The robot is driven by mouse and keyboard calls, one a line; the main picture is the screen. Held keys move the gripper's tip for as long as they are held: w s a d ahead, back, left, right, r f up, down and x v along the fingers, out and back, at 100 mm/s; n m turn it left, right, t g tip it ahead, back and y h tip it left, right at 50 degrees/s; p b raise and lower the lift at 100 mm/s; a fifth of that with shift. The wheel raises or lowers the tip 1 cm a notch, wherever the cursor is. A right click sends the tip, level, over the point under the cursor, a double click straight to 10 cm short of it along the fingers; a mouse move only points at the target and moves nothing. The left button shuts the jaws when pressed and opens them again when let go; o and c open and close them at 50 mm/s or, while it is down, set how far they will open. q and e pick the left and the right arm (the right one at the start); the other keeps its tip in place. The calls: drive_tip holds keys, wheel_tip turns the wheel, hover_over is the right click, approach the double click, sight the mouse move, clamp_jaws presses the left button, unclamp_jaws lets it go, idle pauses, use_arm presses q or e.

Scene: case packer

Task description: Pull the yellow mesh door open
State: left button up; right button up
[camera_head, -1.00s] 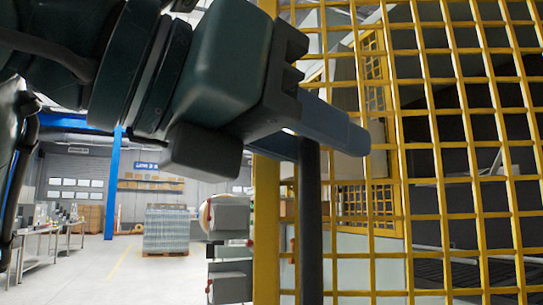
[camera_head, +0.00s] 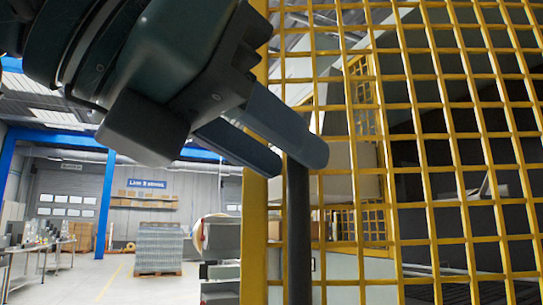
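The yellow mesh door (camera_head: 455,133) fills the right half of the head view, its thick yellow edge post (camera_head: 253,250) at its left side. A dark vertical bar handle (camera_head: 298,240) stands in front of the mesh close to that post. My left gripper (camera_head: 292,163) is at the upper part of the handle, with its two blue-grey fingers apart. One fingertip lies left of the handle and the other covers its top. Whether the fingers touch the bar is unclear. I cannot tell whether the door is ajar. My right gripper is out of view.
Behind the mesh are pale and dark machine parts and another yellow mesh panel (camera_head: 366,120). Left of the door, a grey unit (camera_head: 221,237) stands close to the post. Farther back are a loaded pallet (camera_head: 160,249), tables and a blue column (camera_head: 104,210), with open floor between.

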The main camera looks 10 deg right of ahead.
use_arm(q)
drive_tip(key=s+a+b, duration=0.2)
drive_tip(key=s+a, duration=0.3)
drive_tip(key=s, duration=0.6)
drive_tip(key=shift+s+a+b, duration=0.15)
drive_tip(key=shift+a+b, duration=0.2)
idle(0.6)
